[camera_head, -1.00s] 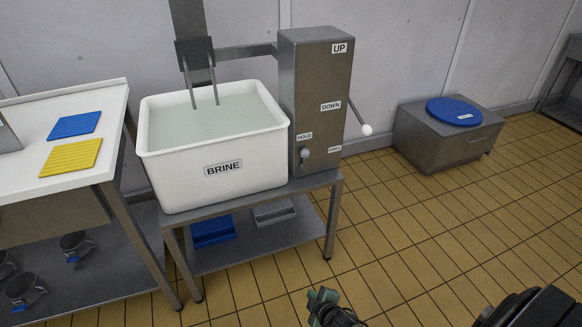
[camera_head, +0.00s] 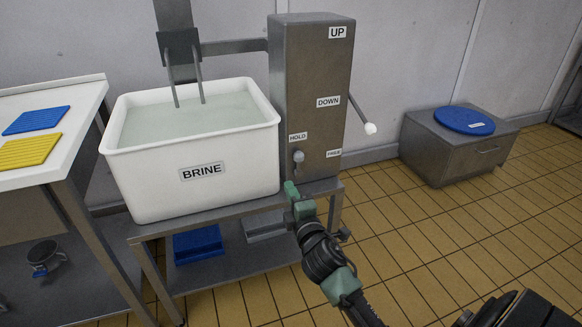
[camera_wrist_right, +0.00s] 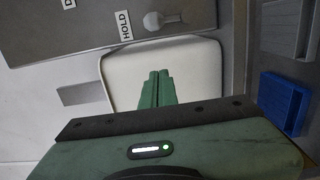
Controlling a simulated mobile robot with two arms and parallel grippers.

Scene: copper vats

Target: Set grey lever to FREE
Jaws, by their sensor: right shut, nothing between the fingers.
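The grey lever (camera_head: 298,157) is a small knob on the front of the steel cabinet (camera_head: 312,95), low down. It sits just under the HOLD label (camera_head: 298,137), with the FREE label (camera_head: 334,153) to its right. In the right wrist view the lever (camera_wrist_right: 163,20) shows beside the HOLD label (camera_wrist_right: 122,25). My right gripper (camera_head: 290,188) is shut and empty, a little below the lever and apart from it. Its closed green fingers also show in the right wrist view (camera_wrist_right: 157,88), pointing towards the lever. My left gripper is not in view.
A white BRINE tub (camera_head: 195,160) stands left of the cabinet on a steel stand (camera_head: 225,215). A white-knobbed handle (camera_head: 370,128) sticks out at the cabinet's right side, near the DOWN label (camera_head: 328,101). A low steel box (camera_head: 455,150) with a blue lid stands right. Tiled floor is clear between.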

